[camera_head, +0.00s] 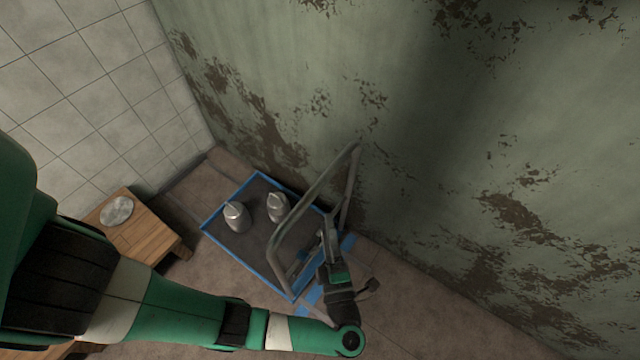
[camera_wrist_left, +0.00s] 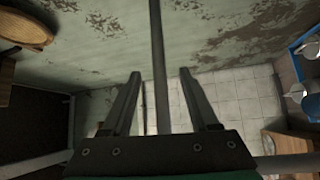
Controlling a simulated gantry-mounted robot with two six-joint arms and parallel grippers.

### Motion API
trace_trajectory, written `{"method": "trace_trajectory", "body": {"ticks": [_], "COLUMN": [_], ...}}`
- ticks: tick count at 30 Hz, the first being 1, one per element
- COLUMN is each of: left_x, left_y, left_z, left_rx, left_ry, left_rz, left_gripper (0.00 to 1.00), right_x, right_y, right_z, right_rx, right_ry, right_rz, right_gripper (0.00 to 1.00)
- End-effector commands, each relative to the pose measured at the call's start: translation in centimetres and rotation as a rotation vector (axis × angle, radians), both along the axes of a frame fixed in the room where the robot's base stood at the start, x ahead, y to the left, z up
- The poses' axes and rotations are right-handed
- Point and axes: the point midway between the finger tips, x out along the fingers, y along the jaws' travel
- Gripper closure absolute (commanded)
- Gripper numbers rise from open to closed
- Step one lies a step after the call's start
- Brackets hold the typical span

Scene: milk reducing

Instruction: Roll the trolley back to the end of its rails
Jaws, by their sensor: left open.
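The trolley has a dark grey deck with a blue rim (camera_head: 225,243) and a grey tubular handle (camera_head: 313,190) at its right end. Two metal cans stand on the deck, one left (camera_head: 237,217) and one right (camera_head: 277,207). My left gripper (camera_head: 328,238) is at the handle end, its fingers pointing toward the handle. In the left wrist view the open fingers (camera_wrist_left: 160,74) stand either side of a handle bar (camera_wrist_left: 159,45), with gaps on both sides. I cannot tell how deep the bar sits between them. My right gripper is out of view.
A low wooden bench (camera_head: 146,238) with a round metal lid (camera_head: 117,211) stands left of the trolley. A peeling green wall (camera_head: 430,150) runs close behind the trolley, meeting a white tiled wall (camera_head: 90,90) at the left. Floor at the lower right is clear.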

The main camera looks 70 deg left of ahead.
Motion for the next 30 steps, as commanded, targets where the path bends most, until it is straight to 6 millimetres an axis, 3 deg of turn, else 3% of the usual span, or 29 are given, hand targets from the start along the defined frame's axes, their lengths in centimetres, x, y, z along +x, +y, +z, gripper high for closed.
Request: {"method": "trace_trajectory", "body": {"ticks": [5, 18, 24, 30], "left_x": [0.3, 2.1, 2.4, 2.5], "left_y": [1.1, 9.8, 11.2, 11.3], "left_z": [0.3, 1.5, 1.8, 1.9], "left_rx": [-0.001, -0.001, -0.001, -0.001], "left_ry": [-0.005, -0.008, -0.008, -0.008], "left_rz": [0.002, 0.004, -0.001, -0.002], "left_gripper": [0.39, 0.39, 0.39, 0.39], "right_x": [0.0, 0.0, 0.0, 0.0], "right_y": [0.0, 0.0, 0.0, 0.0], "right_z": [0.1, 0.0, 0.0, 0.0], "right_rx": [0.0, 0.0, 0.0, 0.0], "right_ry": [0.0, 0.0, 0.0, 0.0], "right_rz": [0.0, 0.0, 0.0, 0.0], "right_gripper": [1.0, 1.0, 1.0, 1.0]}}
